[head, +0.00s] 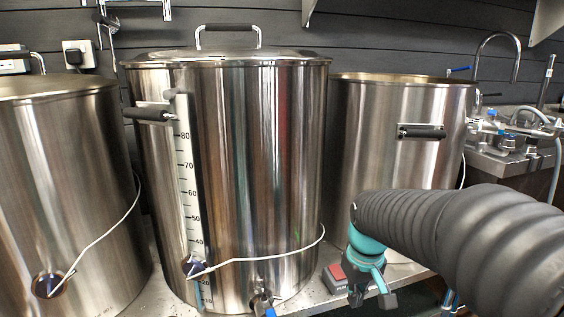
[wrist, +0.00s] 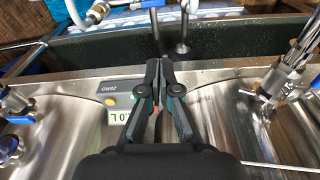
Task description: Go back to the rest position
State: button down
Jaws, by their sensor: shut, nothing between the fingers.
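My gripper (head: 372,297) hangs at the lower right of the head view, at the end of my dark ribbed arm, in front of the right kettle (head: 395,130). Its teal and black fingers also show in the wrist view (wrist: 160,66), pointing up the picture with their tips together and nothing between them. Below the fingers in the wrist view, a grey panel with a yellow button (wrist: 111,101) and a small display (wrist: 124,117) is partly hidden by the gripper.
A large lidded steel kettle (head: 250,150) with a level scale stands in the middle, another kettle (head: 60,190) at the left. A box with a red button (head: 337,273) sits close left of my gripper. A sink and taps (head: 505,145) are at the right. White cables cross the kettles.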

jog(key=s+r+m+t, duration=0.1)
jog(key=s+r+t, duration=0.1)
jog(key=s, duration=0.6)
jog(key=s+r+m+t, duration=0.1)
jog(key=s+r+t, duration=0.1)
jog(key=s, duration=0.6)
jog(key=shift+s+d+m, duration=0.15)
jog(key=shift+s+m, duration=0.15)
jog(key=shift+m, duration=0.1)
